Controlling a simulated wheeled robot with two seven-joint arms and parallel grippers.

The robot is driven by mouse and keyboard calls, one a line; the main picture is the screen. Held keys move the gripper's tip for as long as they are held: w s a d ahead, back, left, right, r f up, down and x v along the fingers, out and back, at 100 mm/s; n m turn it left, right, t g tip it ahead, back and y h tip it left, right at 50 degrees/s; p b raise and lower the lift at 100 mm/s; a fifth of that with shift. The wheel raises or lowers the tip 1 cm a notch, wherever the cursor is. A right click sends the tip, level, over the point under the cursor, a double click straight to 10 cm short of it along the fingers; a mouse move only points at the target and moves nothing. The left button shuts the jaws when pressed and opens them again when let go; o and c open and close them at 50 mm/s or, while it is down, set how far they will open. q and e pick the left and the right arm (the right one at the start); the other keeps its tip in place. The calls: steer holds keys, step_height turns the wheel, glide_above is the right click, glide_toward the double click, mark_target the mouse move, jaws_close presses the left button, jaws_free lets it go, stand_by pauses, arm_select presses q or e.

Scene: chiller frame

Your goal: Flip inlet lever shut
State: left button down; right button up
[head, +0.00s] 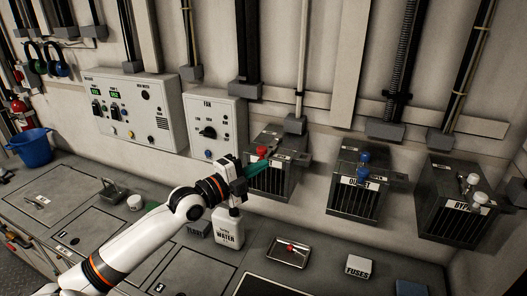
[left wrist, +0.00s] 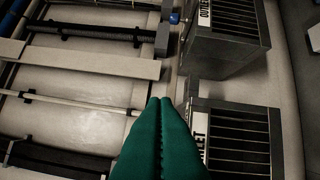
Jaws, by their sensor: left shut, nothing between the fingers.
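The inlet box (head: 268,182) is a dark finned unit on the wall with a red-knobbed lever (head: 262,151) on top. My left gripper (head: 262,166) has green fingers pressed together, at the upper front of this box, just below the red knob. I cannot tell whether the fingers touch the lever. In the left wrist view the shut fingers (left wrist: 160,101) point at the wall beside the inlet box (left wrist: 238,140), whose label is partly covered. The red knob does not show there. My right gripper is not in view.
The outlet box (head: 355,193) with blue knobs and the bypass box (head: 455,205) with white knobs stand to the right. A white water jug (head: 228,230) is below my left gripper. A tray (head: 289,252) and fuses box (head: 359,267) lie on the counter.

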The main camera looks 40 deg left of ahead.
mark_target(263, 155)
arm_select(q)
steer(key=w, duration=0.1)
steer(key=w+a, duration=0.1)
steer(key=w, duration=0.1)
steer(key=w+a+p, duration=0.1)
steer(key=w, duration=0.1)
steer(key=shift+w+a+f, duration=0.1)
steer(key=shift+w+f, duration=0.05)
steer(key=shift+w, duration=0.1)
steer(key=shift+a, duration=0.1)
steer(key=shift+w, duration=0.1)
stand_by(0.4)
